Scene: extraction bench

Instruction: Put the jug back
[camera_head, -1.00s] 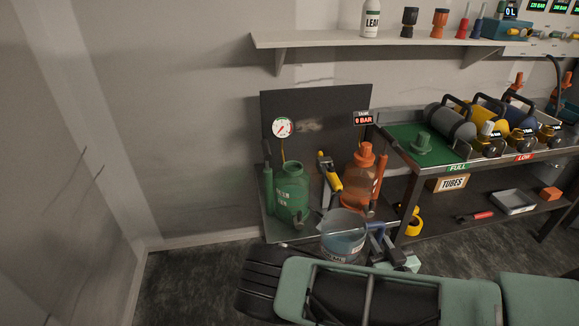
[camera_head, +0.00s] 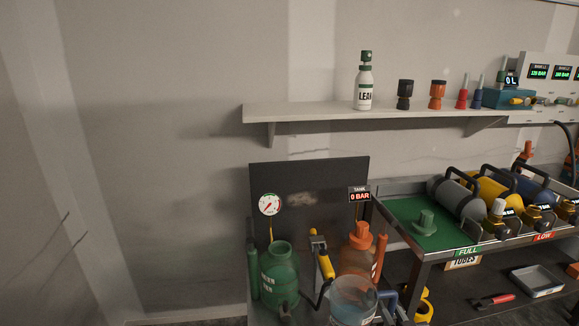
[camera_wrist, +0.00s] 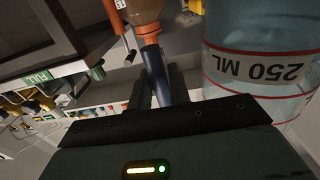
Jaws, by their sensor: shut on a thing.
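The clear jug (camera_head: 353,302) with a blue handle (camera_head: 387,300) shows at the bottom edge of the head view, in front of the orange-topped tank (camera_head: 360,256). In the wrist view the jug (camera_wrist: 262,60) fills the upper right, with red lines and an upside-down "250 ML" mark. My gripper (camera_wrist: 152,92) is shut on the dark blue handle (camera_wrist: 153,72). The lower part of the jug is cut off in the head view. I cannot tell if it holds liquid.
A green canister (camera_head: 281,275) and a yellow-handled pump (camera_head: 323,262) stand left of the tank. A bench tray (camera_head: 400,207) with cylinders is at right. The wall shelf (camera_head: 300,112) holds a white LEAK bottle (camera_head: 364,85) and small fittings; its left part is bare.

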